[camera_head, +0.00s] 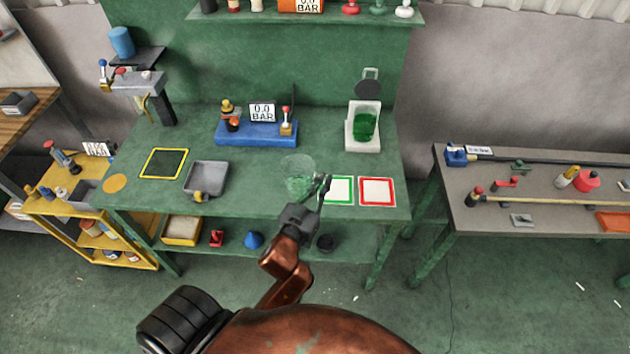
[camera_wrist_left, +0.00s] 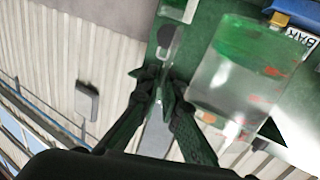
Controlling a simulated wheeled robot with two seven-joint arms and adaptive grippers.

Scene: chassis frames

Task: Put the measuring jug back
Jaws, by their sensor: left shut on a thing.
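The measuring jug (camera_head: 298,176) is clear and see-through, with the green bench showing through it, near the front middle of the bench. In the left wrist view the jug (camera_wrist_left: 238,78) is large, with red marks on its wall. My left gripper (camera_head: 322,184) is at the jug's right side and is shut on it, apparently by the handle; the grip itself is hard to make out. In the left wrist view my fingers (camera_wrist_left: 162,88) are close together beside the jug. Whether the jug touches the bench is unclear. My right gripper is not in view.
Right of the jug lie a green-rimmed white square (camera_head: 341,190) and a red-rimmed one (camera_head: 377,191). Behind are a white stand (camera_head: 362,144) with a green-filled vessel (camera_head: 364,125) and a blue gauge unit (camera_head: 256,133). A grey tray (camera_head: 207,176) and yellow-rimmed dark square (camera_head: 164,163) lie left.

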